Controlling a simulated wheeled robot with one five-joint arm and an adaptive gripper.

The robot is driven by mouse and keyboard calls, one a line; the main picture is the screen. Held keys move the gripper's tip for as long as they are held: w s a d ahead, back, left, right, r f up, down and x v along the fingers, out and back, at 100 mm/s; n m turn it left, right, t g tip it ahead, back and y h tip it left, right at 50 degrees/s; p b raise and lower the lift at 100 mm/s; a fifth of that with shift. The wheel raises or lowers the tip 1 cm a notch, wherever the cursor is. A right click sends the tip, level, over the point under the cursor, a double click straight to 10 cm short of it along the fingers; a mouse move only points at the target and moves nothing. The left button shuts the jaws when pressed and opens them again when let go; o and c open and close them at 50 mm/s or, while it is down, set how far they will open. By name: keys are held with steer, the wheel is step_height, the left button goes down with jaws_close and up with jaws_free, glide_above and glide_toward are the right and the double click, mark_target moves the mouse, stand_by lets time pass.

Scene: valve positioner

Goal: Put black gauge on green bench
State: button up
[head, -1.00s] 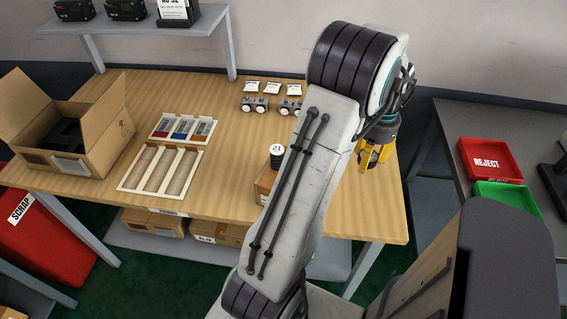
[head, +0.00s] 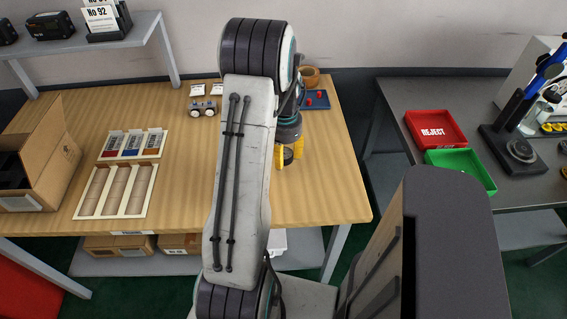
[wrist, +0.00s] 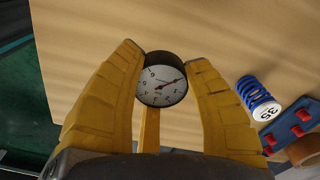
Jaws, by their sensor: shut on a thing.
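The black gauge (wrist: 162,80) has a round white dial with a red needle and a dark rim. In the wrist view it sits between the two yellow fingers of my gripper (wrist: 166,78), which is shut on it. In the head view my gripper (head: 288,154) points down over the right part of the wooden table, partly behind my arm; a dark bit of the gauge (head: 288,156) shows between the fingers. I cannot tell whether the gauge touches the table. No green bench can be made out.
At right, a grey bench (head: 400,91) bears a red REJECT tray (head: 436,130), a green tray (head: 462,170) and a black stand.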

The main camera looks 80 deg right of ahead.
mark_target(284, 165)
steer(key=shift+w+f, duration=0.15)
steer(key=shift+f, duration=1.9)
steer(key=shift+f, duration=0.15)
steer(key=o, duration=1.2)
step_height(284, 165, up, 12)
steer(key=shift+r, duration=0.1)
